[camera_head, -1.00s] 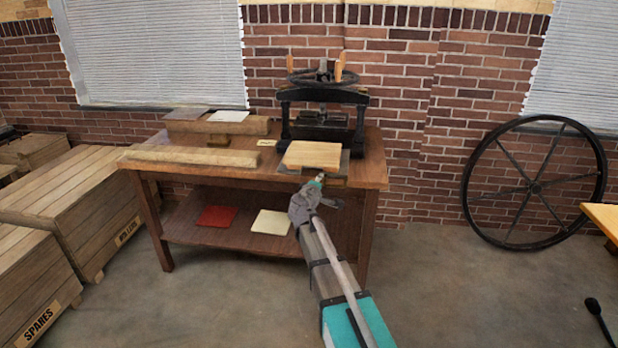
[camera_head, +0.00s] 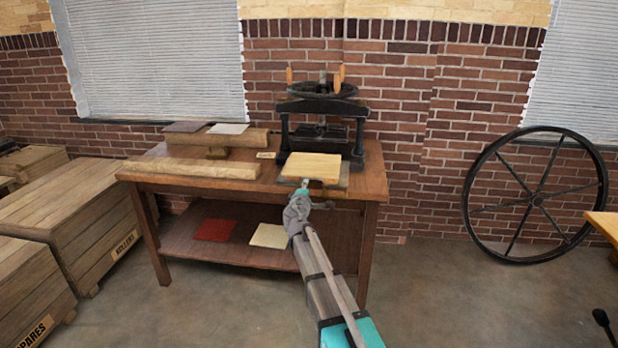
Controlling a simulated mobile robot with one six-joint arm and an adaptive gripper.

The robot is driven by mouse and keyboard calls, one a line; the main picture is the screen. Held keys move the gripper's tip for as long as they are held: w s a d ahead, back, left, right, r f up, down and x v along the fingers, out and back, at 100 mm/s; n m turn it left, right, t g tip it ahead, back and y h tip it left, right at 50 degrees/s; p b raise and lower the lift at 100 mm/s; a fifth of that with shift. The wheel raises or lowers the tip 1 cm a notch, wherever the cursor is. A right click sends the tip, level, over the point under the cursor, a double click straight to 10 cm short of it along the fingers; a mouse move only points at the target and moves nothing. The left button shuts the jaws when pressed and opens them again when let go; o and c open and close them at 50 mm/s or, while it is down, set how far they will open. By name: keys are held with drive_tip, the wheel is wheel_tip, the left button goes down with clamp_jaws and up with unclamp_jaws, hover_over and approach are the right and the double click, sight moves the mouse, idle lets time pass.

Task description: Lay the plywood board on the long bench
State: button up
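The plywood board (camera_head: 311,167) is a pale, flat rectangle in the head view. It lies over a dark grey plate at the front of the black hand press, on the brown wooden table (camera_head: 374,178). My gripper (camera_head: 303,187) is at the board's front edge, seen from behind. Its tip meets or nearly meets that edge; its fingers are too small and hidden to show whether they are open or shut on it. A pale wooden top (camera_head: 604,222) is cut off at the right edge; I cannot tell whether it is the long bench.
The black press (camera_head: 322,125) stands behind the board. Timber beams (camera_head: 190,169) and flat sheets fill the table's left. Red (camera_head: 215,229) and cream (camera_head: 269,235) boards lie on the lower shelf. Crates (camera_head: 75,205) stand left, a large wheel (camera_head: 538,197) right. The floor between is clear.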

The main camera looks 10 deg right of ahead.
sight(309, 176)
drive_tip(key=shift+x, duration=4.7)
clamp_jaws()
wheel_tip(309, 176, up, 3)
drive_tip(key=p, duration=0.3)
drive_tip(key=shift+s, duration=0.1)
